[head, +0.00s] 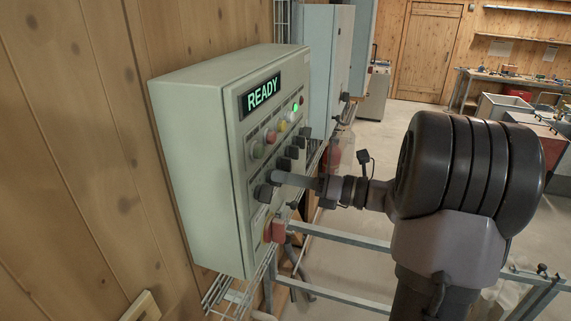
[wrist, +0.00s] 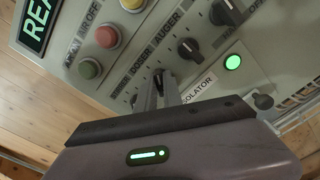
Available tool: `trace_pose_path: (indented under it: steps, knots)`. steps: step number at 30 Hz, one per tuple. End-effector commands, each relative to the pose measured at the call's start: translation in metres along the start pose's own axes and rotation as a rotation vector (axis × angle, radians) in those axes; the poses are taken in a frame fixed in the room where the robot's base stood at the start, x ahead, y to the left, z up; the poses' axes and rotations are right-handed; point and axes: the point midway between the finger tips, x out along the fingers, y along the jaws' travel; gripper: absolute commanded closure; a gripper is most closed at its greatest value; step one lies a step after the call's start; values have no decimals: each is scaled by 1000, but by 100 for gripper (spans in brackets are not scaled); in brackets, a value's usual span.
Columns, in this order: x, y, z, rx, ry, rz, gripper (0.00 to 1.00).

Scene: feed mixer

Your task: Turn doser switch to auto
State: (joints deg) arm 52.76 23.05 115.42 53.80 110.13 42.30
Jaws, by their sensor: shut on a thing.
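The grey control box (head: 200,150) hangs on the wood wall in the head view. My gripper (head: 279,178) reaches in from the right to the lower left part of its front panel. In the wrist view my gripper (wrist: 167,92) is shut on the dark doser switch (wrist: 158,76), below the label DOSER. The fingers hide most of this knob, so I cannot tell which position its pointer is at. The auger switch (wrist: 189,48) and another black knob (wrist: 229,12) stand beside it, free of my gripper.
The display (head: 262,93) reads READY. Red (wrist: 107,37) and green (wrist: 90,69) buttons sit close to the switch, and a green lamp (wrist: 232,62) is lit. A red isolator handle (head: 278,230) sticks out below my gripper. A metal rail (head: 350,238) runs below the arm.

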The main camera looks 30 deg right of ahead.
Motion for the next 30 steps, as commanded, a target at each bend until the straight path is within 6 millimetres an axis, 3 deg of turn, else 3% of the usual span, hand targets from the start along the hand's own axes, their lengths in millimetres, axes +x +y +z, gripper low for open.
trace_pose_path:
  steps: [12, 27, 28, 30]
  knots:
    - [0, 0, 2, 152, -2, 0, 100]
    - [0, -1, 0, 167, -3, 1, 100]
    - [0, -1, 0, 167, -3, 1, 83]
    - [0, -1, 0, 167, -2, 1, 70]
